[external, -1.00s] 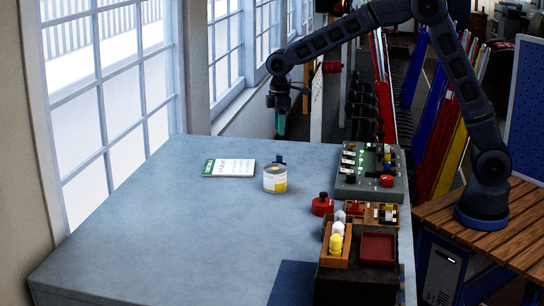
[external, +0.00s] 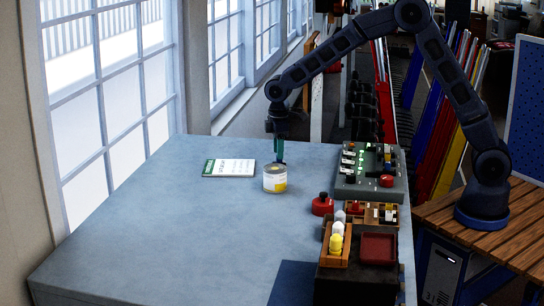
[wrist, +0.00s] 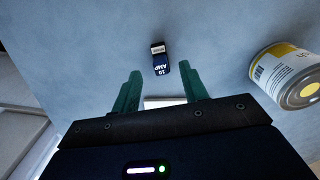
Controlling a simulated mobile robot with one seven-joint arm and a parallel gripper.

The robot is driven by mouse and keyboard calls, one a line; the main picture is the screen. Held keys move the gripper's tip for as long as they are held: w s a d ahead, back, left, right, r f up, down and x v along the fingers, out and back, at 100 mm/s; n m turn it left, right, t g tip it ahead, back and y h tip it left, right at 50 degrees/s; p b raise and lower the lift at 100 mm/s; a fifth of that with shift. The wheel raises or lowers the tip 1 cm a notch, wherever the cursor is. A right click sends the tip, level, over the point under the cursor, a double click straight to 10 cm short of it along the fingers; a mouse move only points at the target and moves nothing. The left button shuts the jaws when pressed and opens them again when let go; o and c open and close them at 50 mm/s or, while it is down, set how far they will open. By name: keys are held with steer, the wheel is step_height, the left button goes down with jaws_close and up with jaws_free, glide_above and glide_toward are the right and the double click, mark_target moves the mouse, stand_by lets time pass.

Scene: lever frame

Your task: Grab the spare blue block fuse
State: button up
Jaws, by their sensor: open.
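The blue block fuse (wrist: 161,60) lies on the grey-blue bench in the wrist view, dark with a pale end and "10 AMP" lettering. It is just ahead of the fingertips, about centred between them. My gripper (wrist: 160,69) is open and empty, its two green fingers spread apart. In the external view my gripper (external: 279,150) points down just behind the can, and the fuse is hard to make out there.
A white and yellow can (external: 275,180) stands close by, at right in the wrist view (wrist: 283,75). A green and white card (external: 229,168) lies left of it. A control panel (external: 368,184), a red-topped item (external: 322,205) and a crate of bulbs (external: 336,258) stand at right. The bench's left side is clear.

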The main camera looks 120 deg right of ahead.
mark_target(279, 161)
step_height(279, 161, down, 3)
steer(key=shift+a+f, duration=0.1)
steer(key=shift+f, duration=0.05)
jaws_close()
